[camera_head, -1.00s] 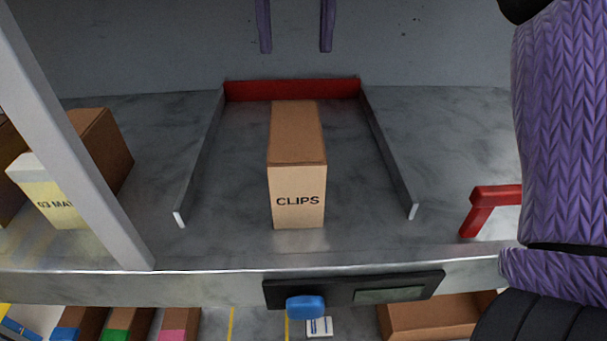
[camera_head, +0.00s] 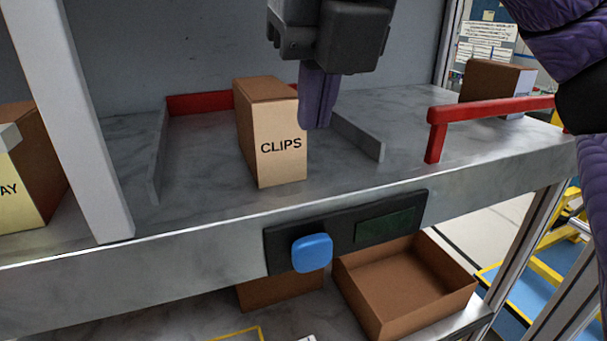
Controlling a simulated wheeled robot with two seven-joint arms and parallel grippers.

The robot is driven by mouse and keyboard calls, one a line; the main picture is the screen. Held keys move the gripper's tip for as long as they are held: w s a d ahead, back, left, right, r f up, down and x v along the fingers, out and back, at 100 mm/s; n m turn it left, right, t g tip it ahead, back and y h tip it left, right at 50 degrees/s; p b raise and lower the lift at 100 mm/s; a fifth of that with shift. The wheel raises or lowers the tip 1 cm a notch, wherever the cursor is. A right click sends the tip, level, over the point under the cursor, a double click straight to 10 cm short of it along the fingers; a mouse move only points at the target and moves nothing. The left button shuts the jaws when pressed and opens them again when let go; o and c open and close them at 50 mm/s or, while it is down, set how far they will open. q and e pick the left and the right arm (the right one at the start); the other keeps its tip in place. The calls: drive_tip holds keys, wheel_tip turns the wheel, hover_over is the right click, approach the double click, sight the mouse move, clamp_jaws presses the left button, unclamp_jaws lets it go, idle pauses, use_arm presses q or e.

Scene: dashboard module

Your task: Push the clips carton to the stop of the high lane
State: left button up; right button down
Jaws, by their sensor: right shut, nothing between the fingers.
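The clips carton (camera_head: 279,146), a brown box marked CLIPS, stands upright on the grey shelf in the high lane. The lane lies between a left rail (camera_head: 157,152) and a right rail (camera_head: 360,137). The red stop (camera_head: 200,103) crosses its back end, partly hidden behind the carton. My right gripper (camera_head: 317,126) hangs fingers down at the carton's right front edge, shut and empty. The fingers overlap the carton's edge in the picture; I cannot tell whether they touch it. My left gripper is out of view.
A red bracket (camera_head: 436,128) stands on the shelf to the right, with another carton (camera_head: 490,82) behind it. A pale post (camera_head: 75,120) and a yellow-labelled carton (camera_head: 40,170) are at left. A blue button (camera_head: 312,253) sits on the shelf's front edge.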

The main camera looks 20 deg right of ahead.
sight(267, 126)
drive_tip(key=x, duration=0.7)
drive_tip(key=shift+w+f+b, duration=0.1)
drive_tip(key=shift+f+b, duration=0.15)
drive_tip(key=shift+b, duration=0.15)
drive_tip(key=w+p, duration=0.2)
drive_tip(key=w, duration=0.1)
drive_tip(key=shift+w+f, duration=0.15)
drive_tip(key=shift+w, duration=0.05)
drive_tip(key=shift+w+a+f+p, duration=0.1)
drive_tip(key=shift+w+f+p, duration=0.15)
drive_tip(key=shift+w, duration=0.2)
